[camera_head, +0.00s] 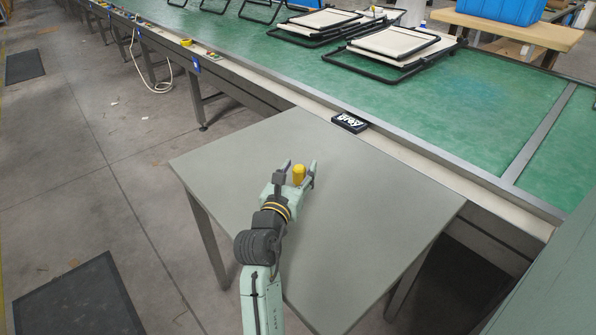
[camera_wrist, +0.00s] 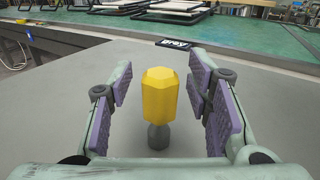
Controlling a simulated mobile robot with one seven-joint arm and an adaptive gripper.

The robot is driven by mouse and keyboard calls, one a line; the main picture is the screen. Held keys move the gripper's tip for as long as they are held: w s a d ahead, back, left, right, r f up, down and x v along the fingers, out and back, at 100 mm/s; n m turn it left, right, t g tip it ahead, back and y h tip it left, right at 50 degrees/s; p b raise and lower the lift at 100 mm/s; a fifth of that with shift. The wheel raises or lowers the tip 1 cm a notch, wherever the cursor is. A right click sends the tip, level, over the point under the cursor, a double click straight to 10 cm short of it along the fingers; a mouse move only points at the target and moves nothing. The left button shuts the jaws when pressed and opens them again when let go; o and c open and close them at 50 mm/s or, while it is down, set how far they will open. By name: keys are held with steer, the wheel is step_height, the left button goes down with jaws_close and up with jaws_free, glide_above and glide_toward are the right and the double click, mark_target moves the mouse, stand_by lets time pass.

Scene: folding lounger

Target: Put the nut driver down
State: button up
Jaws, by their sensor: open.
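The nut driver has a yellow faceted handle above a dark grey lower end. In the wrist view the nut driver (camera_wrist: 160,97) stands upright on the grey table, between my open fingers, with a gap on each side. In the head view the nut driver (camera_head: 299,174) shows as a yellow shape between the fingertips. My gripper (camera_head: 301,172) is open around it, low over the table, and its purple finger pads show in the wrist view (camera_wrist: 160,105). The grey table (camera_head: 350,220) is otherwise bare near the gripper.
A black box with white lettering (camera_head: 349,122) sits at the table's far edge, beside the conveyor. The green conveyor (camera_head: 440,115) runs behind the table and carries folded lounger frames (camera_head: 394,47). The table is clear to the right and left of my gripper.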

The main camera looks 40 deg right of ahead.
steer(key=b+v, duration=0.2)
steer(key=v, duration=1)
steer(key=shift+s+r, duration=0.1)
